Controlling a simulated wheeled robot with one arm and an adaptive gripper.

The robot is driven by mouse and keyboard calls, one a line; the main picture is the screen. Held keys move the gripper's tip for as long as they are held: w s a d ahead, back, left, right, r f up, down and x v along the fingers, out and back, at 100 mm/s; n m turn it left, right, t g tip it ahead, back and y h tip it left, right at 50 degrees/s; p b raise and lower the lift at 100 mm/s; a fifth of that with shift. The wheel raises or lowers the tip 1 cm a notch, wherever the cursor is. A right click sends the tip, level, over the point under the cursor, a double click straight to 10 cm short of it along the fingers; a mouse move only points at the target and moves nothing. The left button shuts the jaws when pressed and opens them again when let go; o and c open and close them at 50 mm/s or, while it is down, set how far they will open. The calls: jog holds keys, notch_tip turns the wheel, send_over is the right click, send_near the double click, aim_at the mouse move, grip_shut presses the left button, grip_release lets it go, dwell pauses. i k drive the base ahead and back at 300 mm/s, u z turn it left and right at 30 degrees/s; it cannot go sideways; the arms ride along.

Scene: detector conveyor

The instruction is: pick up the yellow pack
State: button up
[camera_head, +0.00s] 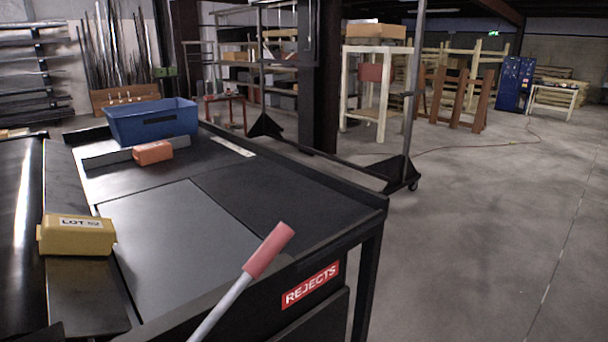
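The yellow pack (78,240) is a small block with a white label reading "LOT" on its top. It lies at the left of the head view, on a dark strip (85,295) between the black conveyor surface and the grey-topped table. Nothing is seen holding or covering it. My gripper cannot be made out in this view. A small dark shape at the bottom left corner is too cut off to identify.
A black-edged table (285,190) holds a blue bin (152,124) and an orange pack (153,152) beside a low grey bar. A red-gripped lever (268,251) rises in front, near a "REJECTS" sign (310,285). A wheeled metal frame (402,170) stands behind. Floor is open at right.

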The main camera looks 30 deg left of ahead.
aim_at(59, 234)
jog(key=i, duration=2.25)
jog(key=u, duration=4.7)
jog(key=i, duration=0.5)
